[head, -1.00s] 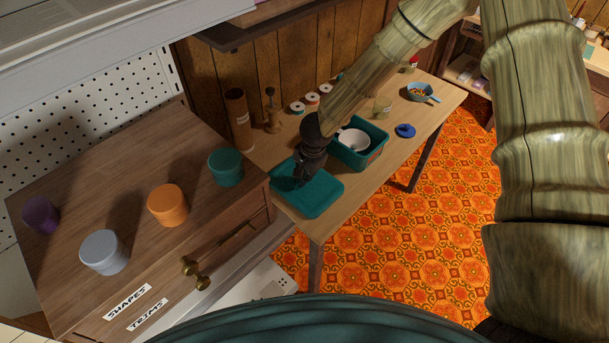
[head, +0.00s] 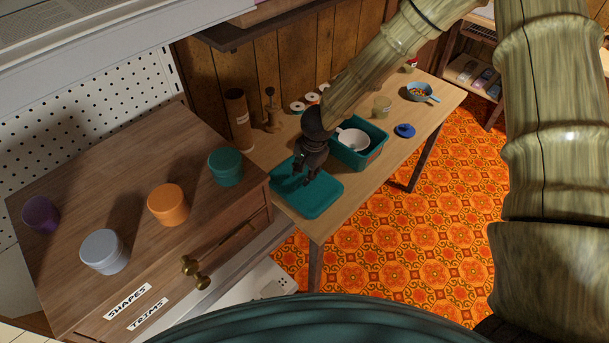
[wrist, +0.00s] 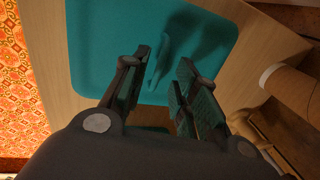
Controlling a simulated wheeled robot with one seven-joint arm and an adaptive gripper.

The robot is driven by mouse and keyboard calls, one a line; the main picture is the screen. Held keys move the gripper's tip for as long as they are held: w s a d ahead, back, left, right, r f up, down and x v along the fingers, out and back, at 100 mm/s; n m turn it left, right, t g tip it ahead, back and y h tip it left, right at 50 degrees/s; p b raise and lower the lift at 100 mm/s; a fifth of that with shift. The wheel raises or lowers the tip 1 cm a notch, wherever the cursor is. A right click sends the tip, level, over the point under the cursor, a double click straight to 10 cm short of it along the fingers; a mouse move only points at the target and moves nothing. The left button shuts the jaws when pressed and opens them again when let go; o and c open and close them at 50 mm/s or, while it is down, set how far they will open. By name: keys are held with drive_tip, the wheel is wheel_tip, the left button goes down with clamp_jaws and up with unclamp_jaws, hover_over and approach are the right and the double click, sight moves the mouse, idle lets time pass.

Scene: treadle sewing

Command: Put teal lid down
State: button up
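The teal lid (head: 322,200) lies flat on the near-left end of the wooden table, beside the teal bin (head: 374,131). It also fills the upper middle of the wrist view (wrist: 105,45), where its raised ridge handle shows between my fingers. My gripper (head: 311,182) is over the lid, pointing down, with its fingers spread apart. In the wrist view my gripper (wrist: 162,75) has a clear gap between its fingers on either side of the handle, and they do not close on it. The exact height of the fingertips above the lid is hard to tell.
A white bowl (head: 353,140) sits in the bin. A blue lid (head: 404,130), a blue pan (head: 419,92), a brown tube (head: 238,112) and spools (head: 298,107) stand on the table (head: 350,194). A cabinet (head: 125,176) with several coloured canisters is at left.

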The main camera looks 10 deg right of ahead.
sight(310, 187)
wheel_tip(310, 187, up, 10)
drive_tip(key=s+d, duration=0.1)
drive_tip(key=shift+s+f, duration=0.25)
drive_tip(key=shift+s, duration=0.05)
